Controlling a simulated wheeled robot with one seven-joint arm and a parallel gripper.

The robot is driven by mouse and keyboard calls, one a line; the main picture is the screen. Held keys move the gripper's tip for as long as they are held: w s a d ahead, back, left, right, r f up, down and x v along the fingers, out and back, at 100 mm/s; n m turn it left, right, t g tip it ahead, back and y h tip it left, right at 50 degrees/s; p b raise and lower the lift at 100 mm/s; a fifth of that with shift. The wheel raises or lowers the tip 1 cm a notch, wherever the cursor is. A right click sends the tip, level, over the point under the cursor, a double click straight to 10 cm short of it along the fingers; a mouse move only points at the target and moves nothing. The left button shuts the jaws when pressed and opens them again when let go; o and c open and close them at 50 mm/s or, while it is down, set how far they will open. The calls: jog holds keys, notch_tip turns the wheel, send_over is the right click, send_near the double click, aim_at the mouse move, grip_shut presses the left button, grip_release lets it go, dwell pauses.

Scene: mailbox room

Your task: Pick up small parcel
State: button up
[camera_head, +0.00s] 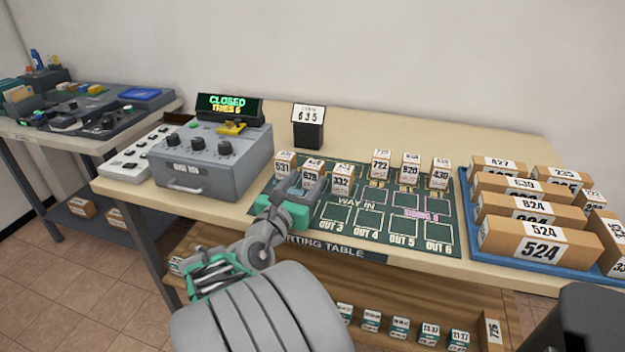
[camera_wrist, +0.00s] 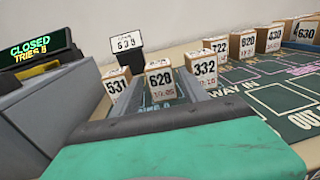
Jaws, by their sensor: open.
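Several small numbered parcels stand upright on the green sorting mat (camera_head: 340,226). In the head view, parcel 531 (camera_head: 285,166), parcel 628 (camera_head: 311,175) and parcel 332 (camera_head: 342,180) stand at the mat's left. My gripper (camera_head: 314,184) is open, low over the mat's left side. In the wrist view, parcel 628 (camera_wrist: 160,82) stands ahead between the fingers; contact cannot be told. Parcel 531 (camera_wrist: 117,85) is left of the fingers, parcel 332 (camera_wrist: 204,72) right.
A black holder with a 635 card (camera_head: 308,127) stands behind the parcels. A blue tray (camera_head: 498,262) of larger boxes is right. Small parcels line the lower shelf (camera_head: 400,297).

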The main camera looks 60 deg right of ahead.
aim_at(318, 163)
jog(key=d, duration=0.8)
jog(key=shift+w+d+b, duration=0.25)
jog(key=shift+d+b, duration=0.1)
grip_shut()
